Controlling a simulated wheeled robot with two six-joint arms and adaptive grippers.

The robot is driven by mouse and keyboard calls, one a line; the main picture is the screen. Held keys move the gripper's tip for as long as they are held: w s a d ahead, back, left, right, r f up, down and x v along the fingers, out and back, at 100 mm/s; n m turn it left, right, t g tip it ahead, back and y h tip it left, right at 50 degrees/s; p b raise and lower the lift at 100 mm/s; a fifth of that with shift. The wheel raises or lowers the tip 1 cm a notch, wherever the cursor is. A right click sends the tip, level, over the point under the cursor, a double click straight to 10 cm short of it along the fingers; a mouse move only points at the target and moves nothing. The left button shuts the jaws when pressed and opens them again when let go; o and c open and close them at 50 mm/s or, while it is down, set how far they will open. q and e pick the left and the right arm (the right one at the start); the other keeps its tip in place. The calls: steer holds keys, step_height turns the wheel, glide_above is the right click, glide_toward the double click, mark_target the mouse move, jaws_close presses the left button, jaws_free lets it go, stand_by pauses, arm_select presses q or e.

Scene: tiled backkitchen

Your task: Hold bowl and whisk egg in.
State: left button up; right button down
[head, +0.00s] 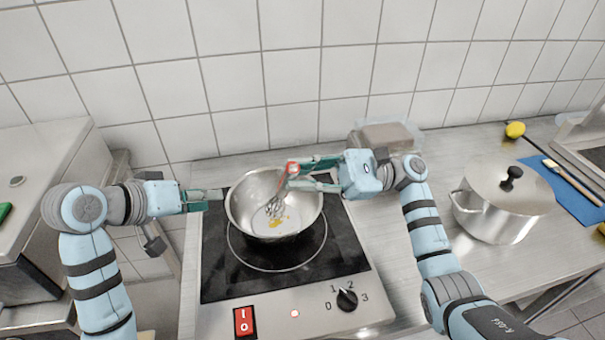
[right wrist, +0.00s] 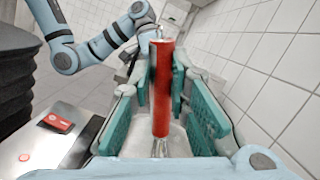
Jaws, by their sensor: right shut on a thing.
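A steel bowl (head: 236,207) sits on the black hob, with yellow egg (head: 279,221) at its bottom. My right gripper (head: 305,173) is shut on the red handle of a whisk (head: 293,168). The whisk is tilted, and its wire head is down inside the bowl by the egg. In the right wrist view the red whisk handle (right wrist: 162,88) stands between the green finger pads. My left gripper (head: 208,199) is at the bowl's left rim; whether its fingers close on the rim is not clear.
The hob (head: 222,265) has a red switch (head: 244,321) and a black knob (head: 347,299) in front. A lidded pot (head: 490,222) stands to the right. A clear container (head: 386,136) is behind my right gripper. A lemon (head: 515,129) and blue mat (head: 568,190) lie far right.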

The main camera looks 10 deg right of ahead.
mark_target(238, 195)
arm_select(q)
steer(key=x, duration=0.6)
steer(key=shift+f, duration=0.1)
steer(key=c, duration=0.6)
